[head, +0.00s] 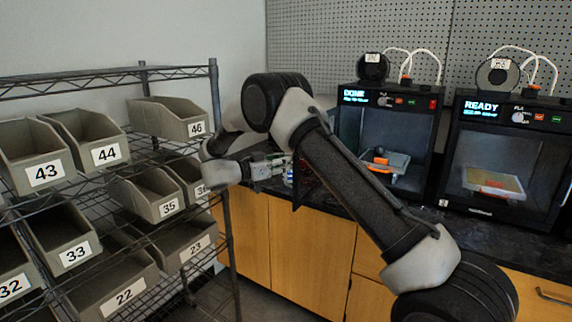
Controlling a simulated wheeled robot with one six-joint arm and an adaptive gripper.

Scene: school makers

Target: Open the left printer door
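The left printer (434,150) stands on the counter with "DONE" on its screen. Its front shows an open view inside, with an orange object (380,160) on the print bed (398,161). A dark upright panel (299,186) juts out from the printer's left side toward the front; it looks like its door, swung open, partly hidden behind my arm. My gripper (284,163) is at the panel's left side, pointing right. I cannot tell whether it touches the panel or how its fingers stand.
The right printer (453,150), screen "READY", stands beside it with its front closed. A wire shelf (214,100) with numbered grey bins (100,135) is close on the left. Wooden cabinets (310,255) are under the dark counter (475,237). A narrow strip of floor shows between shelf and cabinets.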

